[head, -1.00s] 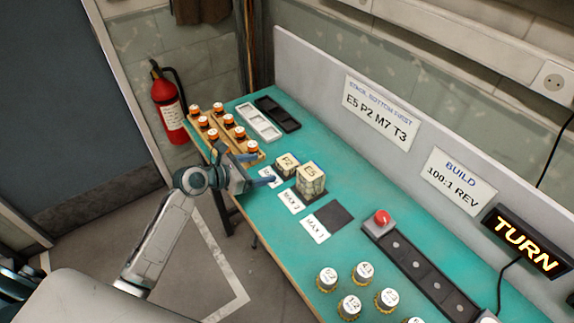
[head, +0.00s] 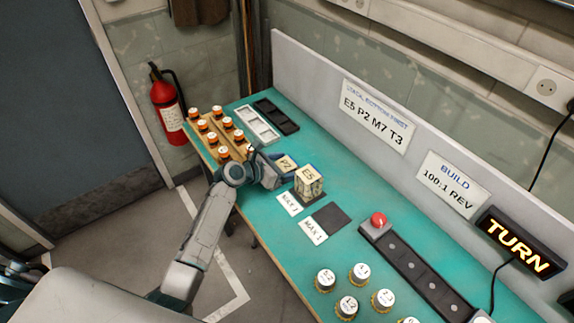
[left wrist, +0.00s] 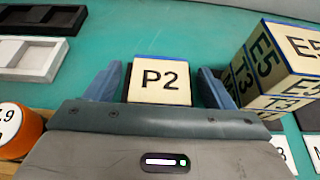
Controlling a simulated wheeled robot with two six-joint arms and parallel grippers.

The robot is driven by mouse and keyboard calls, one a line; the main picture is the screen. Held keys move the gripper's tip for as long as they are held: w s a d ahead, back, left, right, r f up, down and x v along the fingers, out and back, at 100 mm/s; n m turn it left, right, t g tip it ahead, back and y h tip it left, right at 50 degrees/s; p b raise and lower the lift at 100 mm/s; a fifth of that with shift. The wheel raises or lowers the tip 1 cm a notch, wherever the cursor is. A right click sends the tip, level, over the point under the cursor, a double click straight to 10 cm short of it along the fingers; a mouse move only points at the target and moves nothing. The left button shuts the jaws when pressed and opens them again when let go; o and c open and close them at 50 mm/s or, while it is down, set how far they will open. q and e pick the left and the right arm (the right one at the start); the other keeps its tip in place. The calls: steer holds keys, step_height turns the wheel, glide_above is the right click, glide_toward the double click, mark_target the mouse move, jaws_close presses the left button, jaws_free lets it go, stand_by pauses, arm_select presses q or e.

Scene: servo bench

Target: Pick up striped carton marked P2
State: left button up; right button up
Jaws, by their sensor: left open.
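The carton marked P2 (head: 287,162) stands on the teal bench, behind the E5 carton. In the left wrist view its pale top with the black P2 label (left wrist: 160,82) lies between my fingers. My left gripper (head: 277,168) is open, with one blue finger on each side of the P2 carton. I cannot tell whether either finger touches it. The carton's sides are mostly hidden by the gripper. My right gripper is in neither view.
The E5 carton (head: 309,181) stands close beside on a stack; in the left wrist view it rises near the right finger. Orange-capped bottles (head: 223,152) stand in a wooden rack at left. A white tray (head: 258,125) and a black tray (head: 277,116) lie behind. A dark pad (head: 332,216) is empty.

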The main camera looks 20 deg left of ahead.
arm_select(q)
steer(key=shift+s, duration=0.1)
steer(key=shift+c, duration=0.3)
steer(key=c, duration=1)
steer(key=shift+r, duration=0.1)
